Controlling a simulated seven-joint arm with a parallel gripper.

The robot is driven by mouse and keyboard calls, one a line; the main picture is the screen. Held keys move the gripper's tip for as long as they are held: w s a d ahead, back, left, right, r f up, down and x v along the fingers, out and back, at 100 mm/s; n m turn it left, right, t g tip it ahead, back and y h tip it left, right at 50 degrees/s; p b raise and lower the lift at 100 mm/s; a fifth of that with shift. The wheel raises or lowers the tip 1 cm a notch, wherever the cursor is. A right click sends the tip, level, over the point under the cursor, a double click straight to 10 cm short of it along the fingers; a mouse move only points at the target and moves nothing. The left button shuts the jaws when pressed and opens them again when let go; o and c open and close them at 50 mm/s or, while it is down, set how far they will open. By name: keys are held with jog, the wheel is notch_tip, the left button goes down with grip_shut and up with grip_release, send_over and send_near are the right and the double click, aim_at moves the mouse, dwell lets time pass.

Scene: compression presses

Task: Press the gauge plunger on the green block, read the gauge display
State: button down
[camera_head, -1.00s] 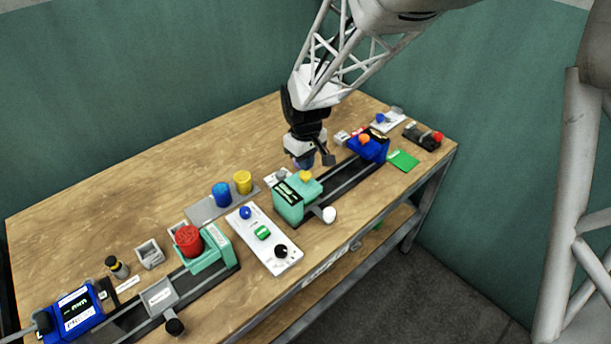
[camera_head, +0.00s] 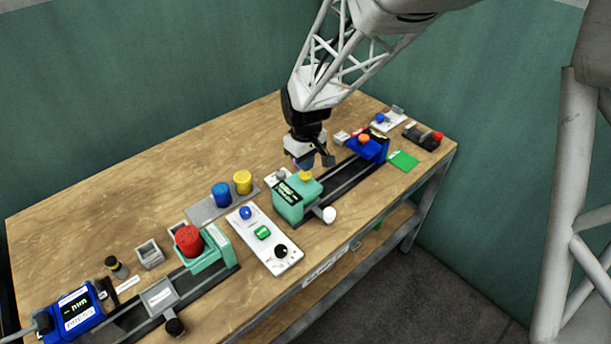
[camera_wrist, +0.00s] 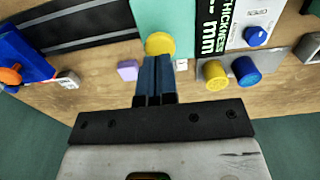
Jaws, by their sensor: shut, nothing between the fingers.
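The green block (camera_head: 296,203) stands on a dark rail at the right-centre of the bench. Its yellow plunger (camera_head: 306,175) is on top, and both also show at the top of the wrist view, the block (camera_wrist: 165,15) with the plunger (camera_wrist: 160,43). A black display reading THICKNESS and mm (camera_wrist: 210,22) sits on the block; no number is legible. My gripper (camera_wrist: 156,60) is shut and empty. Its fingertips overlap the plunger's near edge in the wrist view; I cannot tell whether they touch it. In the head view, my gripper (camera_head: 305,164) is just behind the plunger.
A blue block with an orange button (camera_head: 365,145) stands along the rail. A lilac piece (camera_wrist: 128,70) lies beside my fingers. A white control panel (camera_head: 250,223), and blue (camera_head: 221,194) and yellow (camera_head: 243,182) cylinders on a grey plate, stand left. The back-left bench is clear.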

aim_at(306, 174)
jog(key=shift+f, duration=1.4)
dwell(2.0)
jog(key=shift+r, duration=3.5)
jog(key=shift+d+r, duration=0.1)
jog(key=shift+s+d+r, duration=0.15)
jog(key=shift+d+r, duration=0.05)
jog(key=shift+d, duration=0.05)
jog(key=s+d+r+m+t, duration=0.1)
jog(key=s+d+r+m, duration=0.3)
jog(key=s+d+r, duration=0.8)
jog(key=s+d+m, duration=0.2)
jog(key=s+d, duration=0.3)
jog(key=s, duration=0.2)
jog(key=s+d+r+m+t, duration=0.1)
jog(key=s+d+m, duration=0.2)
jog(key=s+d, duration=0.2)
jog(key=shift+s+r+t, duration=0.3)
jog(key=shift+s, duration=0.95)
